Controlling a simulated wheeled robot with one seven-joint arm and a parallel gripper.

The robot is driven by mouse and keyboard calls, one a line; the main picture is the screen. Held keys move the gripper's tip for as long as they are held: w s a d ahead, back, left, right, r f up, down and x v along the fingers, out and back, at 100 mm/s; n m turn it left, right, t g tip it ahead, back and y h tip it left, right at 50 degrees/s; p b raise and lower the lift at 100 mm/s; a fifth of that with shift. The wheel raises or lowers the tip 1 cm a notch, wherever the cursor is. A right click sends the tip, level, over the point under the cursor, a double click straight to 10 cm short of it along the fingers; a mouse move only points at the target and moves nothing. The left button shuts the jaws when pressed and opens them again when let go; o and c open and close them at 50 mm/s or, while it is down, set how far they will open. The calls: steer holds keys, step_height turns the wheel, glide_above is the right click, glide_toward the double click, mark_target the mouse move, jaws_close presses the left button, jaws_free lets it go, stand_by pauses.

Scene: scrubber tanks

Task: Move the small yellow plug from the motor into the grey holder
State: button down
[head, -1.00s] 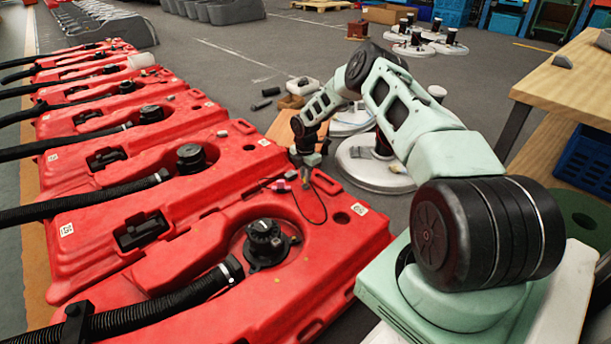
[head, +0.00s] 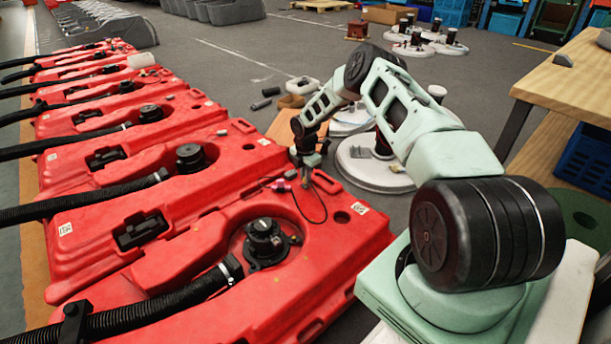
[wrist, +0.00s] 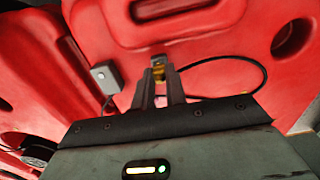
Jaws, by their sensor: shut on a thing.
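My gripper (wrist: 160,88) is shut on the small yellow plug (wrist: 158,66), which shows at the fingertips in the wrist view, close above the red surface. A thin black cable loops out to the right of the plug. A small grey box (wrist: 105,79), perhaps the grey holder, lies left of the fingers with a cable at its lower edge. In the head view my gripper (head: 306,178) is low over the near red tank (head: 350,240); the plug is too small to make out there. I cannot tell which part is the motor.
A pink-and-grey connector (head: 280,186) lies left of my gripper. More red tanks run back to the left. A wooden table (head: 565,75) is at the right.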

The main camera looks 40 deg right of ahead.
steer(key=shift+f+b, duration=0.35)
steer(key=shift+f, duration=0.25)
steer(key=c, duration=0.9)
jaws_free()
steer(key=shift+o, duration=0.2)
steer(key=shift+r+p, duration=2.85)
steer(key=shift+r, duration=1.45)
